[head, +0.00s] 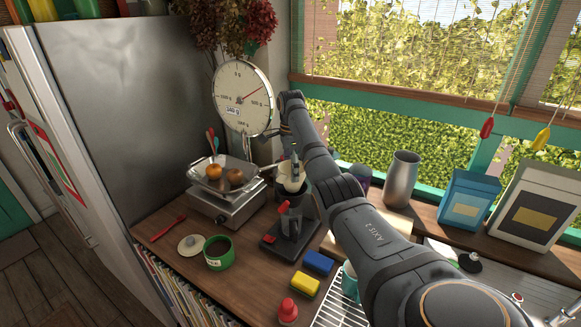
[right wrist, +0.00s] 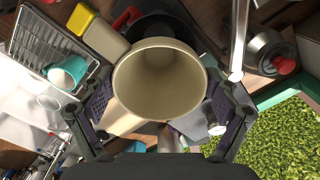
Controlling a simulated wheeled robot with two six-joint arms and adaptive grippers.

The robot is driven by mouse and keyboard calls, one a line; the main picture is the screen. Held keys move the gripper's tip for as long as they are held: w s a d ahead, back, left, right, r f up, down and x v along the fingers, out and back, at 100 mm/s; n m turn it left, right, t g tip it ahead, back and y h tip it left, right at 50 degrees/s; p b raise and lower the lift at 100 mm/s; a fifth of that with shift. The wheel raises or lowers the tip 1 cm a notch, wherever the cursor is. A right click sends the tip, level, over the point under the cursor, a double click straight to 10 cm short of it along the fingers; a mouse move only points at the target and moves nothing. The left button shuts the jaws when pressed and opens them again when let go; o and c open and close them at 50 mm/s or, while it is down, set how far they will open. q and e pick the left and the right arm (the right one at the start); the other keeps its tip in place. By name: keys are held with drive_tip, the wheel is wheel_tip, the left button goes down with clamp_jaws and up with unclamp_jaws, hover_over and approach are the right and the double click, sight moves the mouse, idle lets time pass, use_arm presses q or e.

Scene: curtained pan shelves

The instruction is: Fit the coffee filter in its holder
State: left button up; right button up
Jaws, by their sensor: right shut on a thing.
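The cream coffee filter (head: 291,180) is an open cup, wide at the rim. In the right wrist view the filter (right wrist: 160,85) fills the middle, its open mouth toward the camera. My right gripper (head: 294,162) is shut on it, with one finger on each side. The holder is part of the black coffee maker with red parts (head: 290,228), directly below the filter in the head view. Dark parts of the coffee maker (right wrist: 160,28) show behind the filter in the wrist view. The filter hides the contact area, so I cannot tell if it is seated. My left gripper is out of view.
A scale (head: 225,200) with brown round items in its pan stands left of the coffee maker. A green pot (head: 219,253), blue sponge (head: 318,262), yellow sponge (head: 305,284) and red-topped shaker (head: 288,310) are in front. A metal vessel (head: 401,180) stands right.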

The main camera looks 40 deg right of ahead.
drive_tip(key=shift+w+a+f, duration=0.1)
drive_tip(key=shift+a+f, duration=0.2)
drive_tip(key=shift+f, duration=0.35)
drive_tip(key=shift+d+f+b, duration=0.15)
drive_tip(key=shift+f+b, duration=0.2)
drive_tip(key=shift+f, duration=1.65)
drive_tip(key=shift+f, duration=0.3)
drive_tip(key=o, duration=0.8)
drive_tip(key=shift+o, duration=0.2)
wheel_tip(320, 180, up, 7)
drive_tip(key=shift+r, duration=0.2)
